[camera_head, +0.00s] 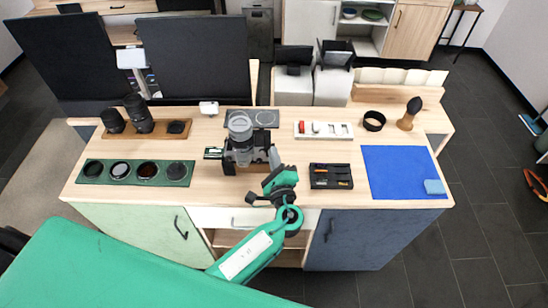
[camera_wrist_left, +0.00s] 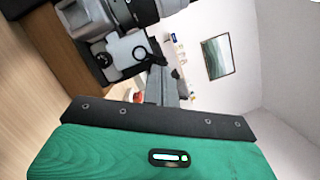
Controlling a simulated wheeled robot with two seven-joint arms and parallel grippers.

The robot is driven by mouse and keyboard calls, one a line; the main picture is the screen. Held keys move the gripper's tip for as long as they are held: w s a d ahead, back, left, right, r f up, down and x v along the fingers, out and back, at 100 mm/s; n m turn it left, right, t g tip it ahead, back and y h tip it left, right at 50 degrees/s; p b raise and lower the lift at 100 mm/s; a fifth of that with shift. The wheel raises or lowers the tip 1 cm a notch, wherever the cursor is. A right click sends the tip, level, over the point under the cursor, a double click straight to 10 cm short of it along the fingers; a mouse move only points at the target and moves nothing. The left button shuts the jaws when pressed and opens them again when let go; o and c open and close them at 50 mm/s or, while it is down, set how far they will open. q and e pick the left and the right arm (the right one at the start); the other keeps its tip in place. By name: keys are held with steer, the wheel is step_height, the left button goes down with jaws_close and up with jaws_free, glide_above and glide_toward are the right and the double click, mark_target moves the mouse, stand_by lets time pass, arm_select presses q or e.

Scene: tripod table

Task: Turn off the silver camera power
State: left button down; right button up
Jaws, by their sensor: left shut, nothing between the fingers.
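The power switch is too small to make out. My right gripper is not in view.
A black tool case (camera_head: 331,176) and a blue mat (camera_head: 403,172) lie to the right. A green tray of round filters (camera_head: 136,171) and upright black lenses (camera_head: 136,113) are at the left. A white tray (camera_head: 323,130) stands behind. Two dark monitors border the back left.

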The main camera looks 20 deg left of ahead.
arm_select(q)
steer(key=shift+r+n+b, duration=0.15)
steer(key=shift+n+b, duration=0.5)
steer(key=shift+n, duration=0.05)
steer(key=shift+s+a+r+n+g+b, duration=0.15)
steer(key=shift+n+g+b, duration=0.35)
steer(key=shift+n+b, duration=0.5)
steer(key=shift+a+r+n+b, duration=0.15)
steer(key=shift+n+b, duration=0.2)
steer(key=shift+n, duration=0.15)
steer(key=shift+a+r+n+b, duration=0.1)
steer(key=shift+r+n+b, duration=0.05)
steer(key=shift+n+b, duration=0.3)
steer(key=shift+r+n+g, duration=0.2)
steer(key=shift+n+g, duration=0.1)
steer(key=shift+n, duration=0.05)
steer(key=shift+a, duration=0.1)
